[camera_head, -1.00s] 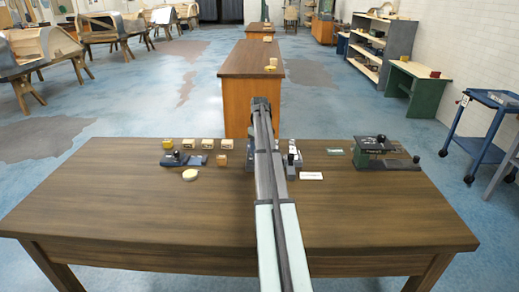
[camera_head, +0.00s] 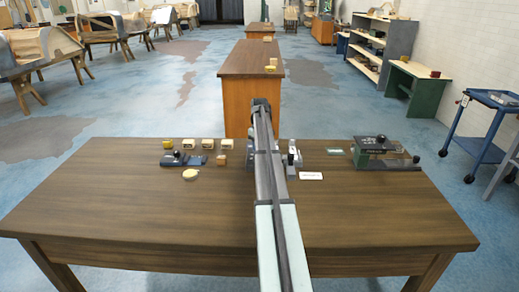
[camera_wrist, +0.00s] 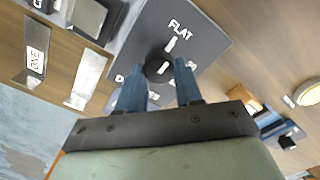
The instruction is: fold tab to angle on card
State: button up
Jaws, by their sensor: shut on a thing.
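In the wrist view, my gripper (camera_wrist: 160,72) has its two blue fingers at either side of a round black knob (camera_wrist: 157,62) and is shut on it. The knob sits on a dark grey plate (camera_wrist: 205,35) marked FLAT; other lettering is partly hidden by the fingers. A white card (camera_head: 311,176) lies flat on the table to the right of my arm in the head view. I cannot make out a tab on it. In the head view, my arm hides my gripper and most of the dark plate.
The wooden table (camera_head: 150,225) is clear in front. At left stand a blue fixture with a black knob (camera_head: 178,160), several small blocks and a round pale disc (camera_head: 190,174).

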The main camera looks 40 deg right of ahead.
jog(key=shift+m, duration=0.4)
jog(key=m, duration=0.5)
jog(key=shift+m, duration=0.3)
jog(key=m, duration=0.6)
jog(key=shift+s+d, duration=0.1)
jog(key=shift+s, duration=0.05)
jog(key=shift+m, duration=0.3)
jog(key=o, duration=1)
jog(key=shift+o, duration=0.2)
notch_tip(320, 180, up, 14)
jog(key=shift+f, duration=0.1)
dwell(0.3)
